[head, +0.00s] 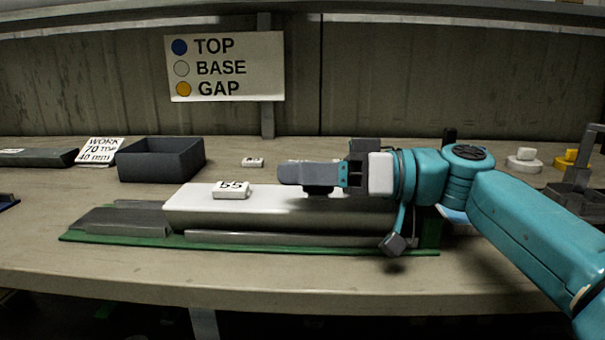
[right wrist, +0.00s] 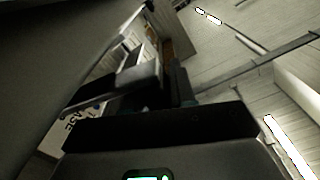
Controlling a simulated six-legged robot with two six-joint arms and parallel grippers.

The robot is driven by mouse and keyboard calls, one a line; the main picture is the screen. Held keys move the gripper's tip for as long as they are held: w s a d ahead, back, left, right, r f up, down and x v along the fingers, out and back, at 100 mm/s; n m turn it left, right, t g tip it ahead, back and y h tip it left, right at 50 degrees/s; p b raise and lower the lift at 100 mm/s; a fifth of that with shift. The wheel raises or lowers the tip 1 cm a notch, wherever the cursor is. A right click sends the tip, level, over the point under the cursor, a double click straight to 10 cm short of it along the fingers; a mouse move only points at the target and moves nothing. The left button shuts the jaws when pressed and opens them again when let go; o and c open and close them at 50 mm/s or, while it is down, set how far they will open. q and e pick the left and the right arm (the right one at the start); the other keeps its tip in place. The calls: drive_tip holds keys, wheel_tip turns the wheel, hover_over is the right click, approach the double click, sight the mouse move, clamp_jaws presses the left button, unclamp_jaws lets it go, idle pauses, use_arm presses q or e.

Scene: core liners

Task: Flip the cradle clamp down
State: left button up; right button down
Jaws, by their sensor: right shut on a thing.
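The long white core liner (head: 200,208) lies in a cradle with a green base (head: 105,239) and a low grey rail. My right gripper (head: 300,175) reaches in from the right, level above the liner's right half, its dark grey fingers pointing left. It is shut on a dark part that seems to be the cradle clamp; the fingers and wrist hide most of it, and I cannot tell its angle. In the right wrist view, dark fingers (right wrist: 165,120) cross the picture and the grip is unclear. My left gripper is not in view.
A small white block marked 55 (head: 231,190) sits on the liner. A dark open bin (head: 160,160) and a note card (head: 100,150) stand behind left. White (head: 523,160) and yellow pieces lie at the back right. The bench front (head: 200,275) is clear.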

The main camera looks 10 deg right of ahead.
drive_tip(key=shift+s+f, duration=0.2)
drive_tip(key=shift+f, duration=0.05)
idle(0.3)
drive_tip(key=c, duration=1)
unclamp_jaws()
drive_tip(key=shift+s+a+r, duration=0.1)
drive_tip(key=shift+s, duration=0.05)
drive_tip(key=shift+c, duration=0.2)
